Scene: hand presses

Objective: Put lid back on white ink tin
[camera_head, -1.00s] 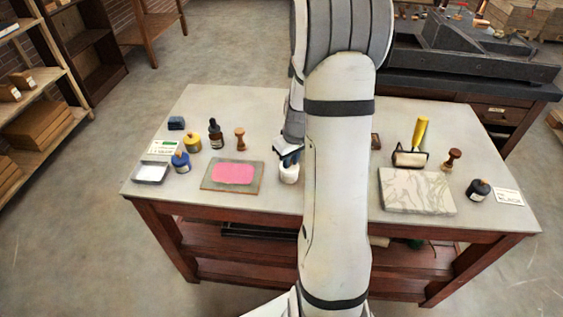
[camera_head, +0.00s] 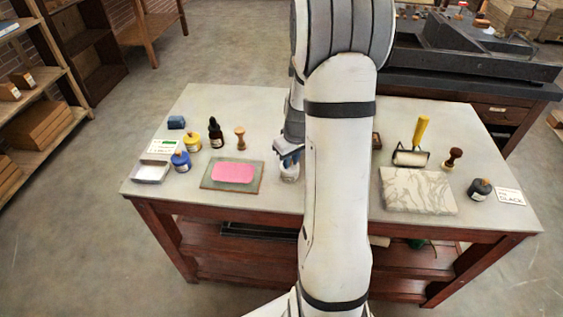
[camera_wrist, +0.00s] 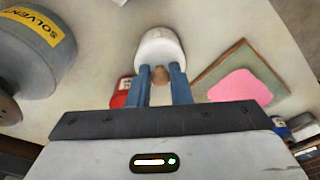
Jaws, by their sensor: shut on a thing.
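The white ink tin (camera_head: 289,174) stands on the table just right of the pink-inked slab, partly hidden by my gripper and arm. In the wrist view the white tin (camera_wrist: 160,45) is straight ahead of the fingers. My gripper (camera_wrist: 161,78) is shut on the brown knob (camera_wrist: 160,74) of the lid, between its two blue fingers. The lid is at the tin's top; I cannot tell if it is fully seated or slightly apart. In the head view my gripper (camera_head: 289,161) is directly above the tin.
The slab with pink ink (camera_head: 233,173) is close left. Blue (camera_head: 180,161) and yellow (camera_head: 193,142) tins stand farther left. In the wrist view, a grey solvent container (camera_wrist: 35,50) and a red object (camera_wrist: 122,92) are near the fingers. A marbled slab (camera_head: 417,190) lies right.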

